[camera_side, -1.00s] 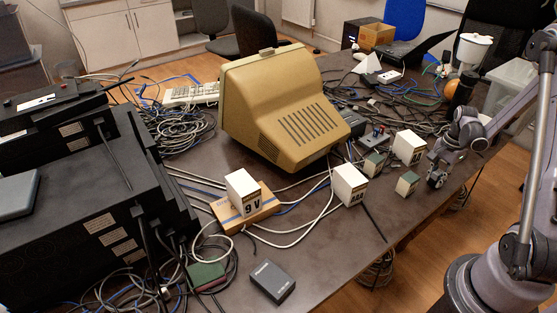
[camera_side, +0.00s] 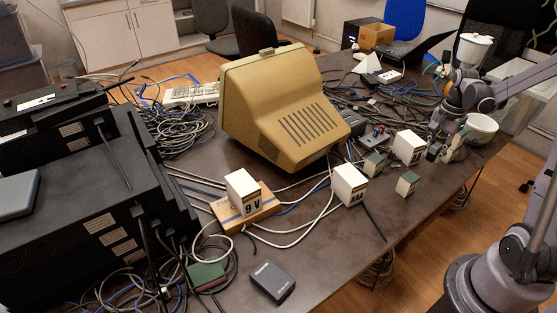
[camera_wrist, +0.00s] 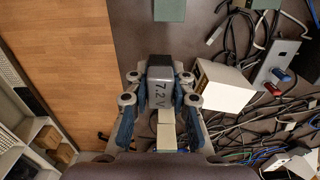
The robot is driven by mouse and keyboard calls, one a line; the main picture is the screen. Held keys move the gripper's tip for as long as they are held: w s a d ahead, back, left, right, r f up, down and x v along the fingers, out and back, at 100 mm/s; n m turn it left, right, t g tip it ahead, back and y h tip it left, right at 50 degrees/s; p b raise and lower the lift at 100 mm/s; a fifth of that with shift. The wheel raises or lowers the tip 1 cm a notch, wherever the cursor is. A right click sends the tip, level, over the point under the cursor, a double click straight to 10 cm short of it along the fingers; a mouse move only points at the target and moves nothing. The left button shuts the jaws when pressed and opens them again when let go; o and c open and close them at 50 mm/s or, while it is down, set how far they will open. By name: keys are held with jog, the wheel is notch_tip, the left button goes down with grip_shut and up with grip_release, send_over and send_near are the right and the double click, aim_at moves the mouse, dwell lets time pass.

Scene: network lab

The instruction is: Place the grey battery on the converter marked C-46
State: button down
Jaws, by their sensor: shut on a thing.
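My gripper (camera_wrist: 160,82) is shut on the grey battery (camera_wrist: 160,72), a grey block marked 7.2 V, in the wrist view. In the side view my gripper (camera_side: 436,152) is at the right of the table, beside a white box (camera_side: 408,147); the battery is too small to make out there. No C-46 mark can be read. Small boxes with green-grey faces stand on the table: one (camera_side: 375,164) between the white boxes, one (camera_side: 407,184) nearer the edge, and a pale one (camera_side: 454,149) close to my gripper. Which is the converter, I cannot tell.
White boxes marked AAA (camera_side: 349,185) and 9 V (camera_side: 242,192) stand on the table, the latter on a cardboard box. A beige monitor (camera_side: 285,105) fills the middle. Cables lie around. A black box (camera_side: 272,283) lies at the front. The table's right edge is close to my gripper.

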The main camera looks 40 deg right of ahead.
jog(key=w+a+r+n, duration=0.1)
jog(key=w+a+n, duration=0.25)
jog(key=a, duration=0.45)
jog(key=w+a+r+n, duration=0.1)
jog(key=w+a+n, duration=0.25)
jog(key=a, duration=0.35)
jog(key=n, duration=1.1)
send_over(272, 278)
jog(key=f, duration=0.4)
jog(key=shift+d+f, duration=0.2)
jog(key=shift+f, duration=0.15)
jog(key=shift+a+f, duration=0.25)
jog(key=shift+f, duration=1.9)
jog(key=shift+f, duration=0.15)
jog(key=c, duration=1.2)
grip_release()
jog(key=shift+o, duration=0.2)
